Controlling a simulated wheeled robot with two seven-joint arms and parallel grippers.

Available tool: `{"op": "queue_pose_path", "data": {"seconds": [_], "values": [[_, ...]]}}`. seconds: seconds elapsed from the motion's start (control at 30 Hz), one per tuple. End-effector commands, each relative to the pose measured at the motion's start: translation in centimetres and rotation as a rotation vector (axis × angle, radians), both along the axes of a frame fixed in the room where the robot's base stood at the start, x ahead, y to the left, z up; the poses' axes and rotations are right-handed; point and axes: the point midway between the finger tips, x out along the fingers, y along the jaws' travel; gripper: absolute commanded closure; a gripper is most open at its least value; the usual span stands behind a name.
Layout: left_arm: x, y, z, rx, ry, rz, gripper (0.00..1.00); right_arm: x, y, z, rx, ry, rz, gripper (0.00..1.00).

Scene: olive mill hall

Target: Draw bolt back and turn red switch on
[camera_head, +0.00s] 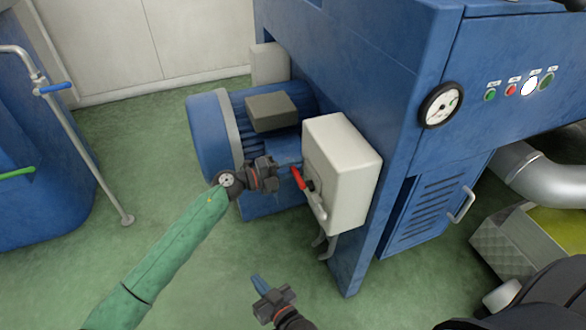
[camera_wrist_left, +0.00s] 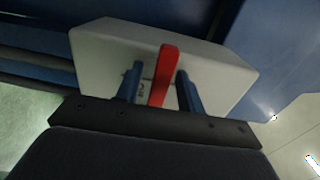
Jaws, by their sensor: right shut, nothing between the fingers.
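The red switch lever (camera_head: 298,178) is on the left side of a pale grey box (camera_head: 345,165) fixed to the blue machine. A pale metal bar (camera_head: 318,207) runs down just below it; I cannot tell if it is the bolt. My left gripper (camera_head: 280,172) is at the lever. In the left wrist view, its blue fingers (camera_wrist_left: 159,88) are open on either side of the red lever (camera_wrist_left: 165,68), with the pale box behind. The gap to the right finger looks small. My right gripper (camera_head: 259,283) is shut and empty, low in front, away from the box.
A blue motor (camera_head: 212,135) stands behind the left gripper. The blue machine carries a gauge (camera_head: 441,105), coloured buttons and a vented door (camera_head: 425,210). A metal pipe (camera_head: 545,175) is at right. A railing (camera_head: 85,150) is at left. Green floor is free between.

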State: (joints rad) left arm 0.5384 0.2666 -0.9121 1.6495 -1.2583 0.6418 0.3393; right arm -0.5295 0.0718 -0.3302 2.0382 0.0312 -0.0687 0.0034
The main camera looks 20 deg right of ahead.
Motion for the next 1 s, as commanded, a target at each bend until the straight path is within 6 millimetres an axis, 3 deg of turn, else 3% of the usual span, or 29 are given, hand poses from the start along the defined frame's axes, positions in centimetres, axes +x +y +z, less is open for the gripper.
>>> {"op": "queue_pose_path", "data": {"seconds": [0.13,0.33,0.7,1.0], "values": [[0.0,0.0,0.0,0.0,0.0,0.0,0.62,0.0,0.0,0.0,0.0,-0.001,0.0,1.0],[0.0,0.0,0.0,0.0,0.0,0.0,0.99,0.0,0.0,0.0,0.0,-0.001,0.0,1.0],[0.0,0.0,0.1,0.001,-0.02,0.0,1.0,-0.1,0.0,-0.1,0.001,0.003,0.0,1.0],[-0.1,0.1,1.2,0.007,-0.176,0.0,1.0,-0.4,-0.1,-0.9,-0.005,0.029,0.0,1.0]]}}
